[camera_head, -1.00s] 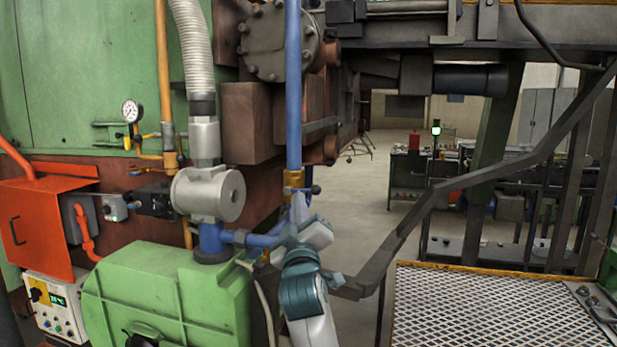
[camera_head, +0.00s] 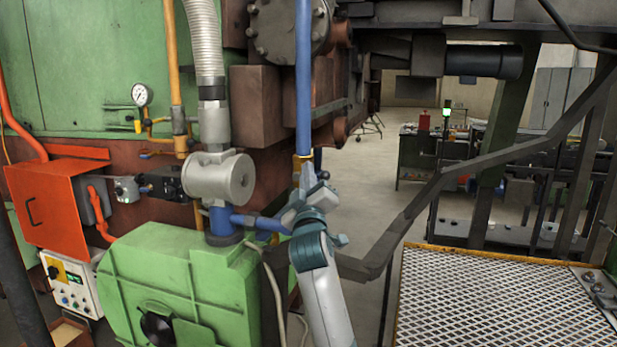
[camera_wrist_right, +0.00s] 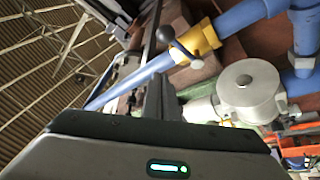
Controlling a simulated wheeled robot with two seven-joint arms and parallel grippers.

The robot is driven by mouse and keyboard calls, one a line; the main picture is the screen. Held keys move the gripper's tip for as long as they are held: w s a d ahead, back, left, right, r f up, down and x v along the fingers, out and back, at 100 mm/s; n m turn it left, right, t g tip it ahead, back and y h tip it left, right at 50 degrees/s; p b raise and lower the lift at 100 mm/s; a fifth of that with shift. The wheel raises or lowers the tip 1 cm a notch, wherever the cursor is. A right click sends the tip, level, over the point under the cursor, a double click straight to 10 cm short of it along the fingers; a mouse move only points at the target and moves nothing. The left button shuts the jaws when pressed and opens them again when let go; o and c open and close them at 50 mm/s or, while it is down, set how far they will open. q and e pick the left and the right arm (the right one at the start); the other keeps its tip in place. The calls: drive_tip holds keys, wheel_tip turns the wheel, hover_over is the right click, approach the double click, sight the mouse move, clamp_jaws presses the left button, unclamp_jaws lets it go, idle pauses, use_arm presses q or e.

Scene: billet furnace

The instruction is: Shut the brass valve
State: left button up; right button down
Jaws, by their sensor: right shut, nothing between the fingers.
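The brass valve (camera_head: 301,161) sits low on the upright blue pipe, partly hidden by my right gripper in the head view. In the right wrist view the brass valve body (camera_wrist_right: 197,42) is clear, with a short lever ending in a dark ball knob (camera_wrist_right: 166,35). My right gripper (camera_head: 304,178) is just below and in front of the valve. In the wrist view its dark fingers (camera_wrist_right: 158,80) are shut and empty, and the knob shows just beyond them. I cannot tell whether they touch the lever. My left gripper is not in view.
The blue pipe (camera_head: 303,75) rises above the valve. A grey round pump housing (camera_head: 220,178) and a green casing (camera_head: 185,280) stand left of my right arm. A dark handrail (camera_head: 440,180) and a mesh platform (camera_head: 500,300) lie to the right.

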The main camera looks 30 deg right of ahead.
sight(318, 176)
drive_tip(key=d+p, duration=0.1)
drive_tip(key=w+d+f+p, duration=0.1)
drive_tip(key=d+p, duration=0.1)
drive_tip(key=d, duration=0.1)
drive_tip(key=shift+w+f, duration=0.2)
drive_tip(key=shift+f, duration=0.1)
drive_tip(key=shift+f, duration=0.1)
drive_tip(key=f+m+b, duration=0.1)
drive_tip(key=b, duration=0.1)
drive_tip(key=m+h+b, duration=0.1)
drive_tip(key=b, duration=0.2)
drive_tip(key=shift+s+f, duration=0.15)
drive_tip(key=shift+f, duration=0.25)
drive_tip(key=shift+d, duration=0.1)
idle(0.4)
